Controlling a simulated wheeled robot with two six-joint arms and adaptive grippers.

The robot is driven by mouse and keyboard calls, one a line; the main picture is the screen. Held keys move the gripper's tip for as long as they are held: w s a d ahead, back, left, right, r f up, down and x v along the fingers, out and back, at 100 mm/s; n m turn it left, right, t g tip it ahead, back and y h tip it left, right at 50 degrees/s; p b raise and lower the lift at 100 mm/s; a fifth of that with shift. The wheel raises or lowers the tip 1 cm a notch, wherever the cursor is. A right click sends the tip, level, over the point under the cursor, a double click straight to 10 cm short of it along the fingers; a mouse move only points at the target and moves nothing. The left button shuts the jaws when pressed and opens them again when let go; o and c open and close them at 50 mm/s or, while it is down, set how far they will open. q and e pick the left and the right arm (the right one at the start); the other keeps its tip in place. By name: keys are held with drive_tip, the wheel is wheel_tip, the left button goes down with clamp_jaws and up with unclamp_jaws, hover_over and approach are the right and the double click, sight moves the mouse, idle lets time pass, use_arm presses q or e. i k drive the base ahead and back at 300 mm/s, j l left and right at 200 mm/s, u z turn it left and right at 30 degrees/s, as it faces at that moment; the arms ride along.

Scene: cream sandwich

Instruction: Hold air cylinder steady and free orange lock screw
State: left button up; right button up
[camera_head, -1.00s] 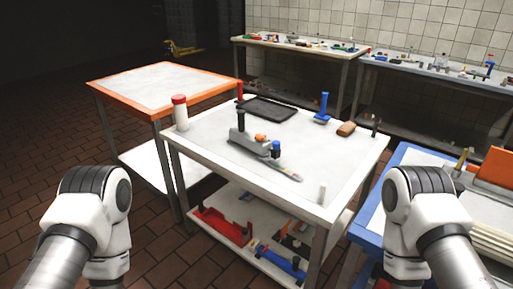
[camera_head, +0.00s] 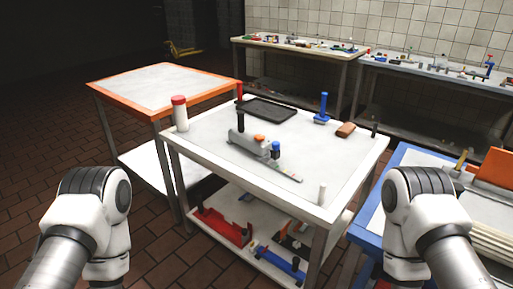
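A grey device (camera_head: 248,143), likely the air cylinder, lies on the white table in front of me. A black upright part (camera_head: 240,122) stands at its left end. A small orange part (camera_head: 260,138), possibly the lock screw, sits on its top. A blue knob with a dark base (camera_head: 275,149) is near its right end, and a thin flat grey strip (camera_head: 287,173) extends toward the front right. My two arms show at the lower left and lower right, away from the device. Neither gripper's fingers are visible.
The white table (camera_head: 210,170) also bears a red-capped white bottle (camera_head: 180,114), black tray (camera_head: 266,109), blue stand (camera_head: 322,110), brown block (camera_head: 346,130) and small white cylinder (camera_head: 322,194). An orange-edged table (camera_head: 135,107) stands left, a blue-framed one (camera_head: 366,223) right.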

sight(260, 137)
drive_tip(key=z, duration=0.25)
drive_tip(key=i+j+z, duration=0.4)
drive_tip(key=j, duration=0.25)
drive_tip(key=i+j+z, duration=0.2)
drive_tip(key=j, duration=0.2)
drive_tip(key=i+j+z, duration=0.2)
drive_tip(key=j, duration=0.2)
drive_tip(key=i+j+z, duration=0.2)
drive_tip(key=j, duration=0.2)
drive_tip(key=i+j, duration=0.1)
drive_tip(key=j, duration=0.25)
drive_tip(key=i+j, duration=0.1)
drive_tip(key=j, duration=0.3)
drive_tip(key=i+j, duration=0.1)
drive_tip(key=j, duration=0.25)
drive_tip(key=i+j, duration=0.1)
drive_tip(key=j, duration=0.3)
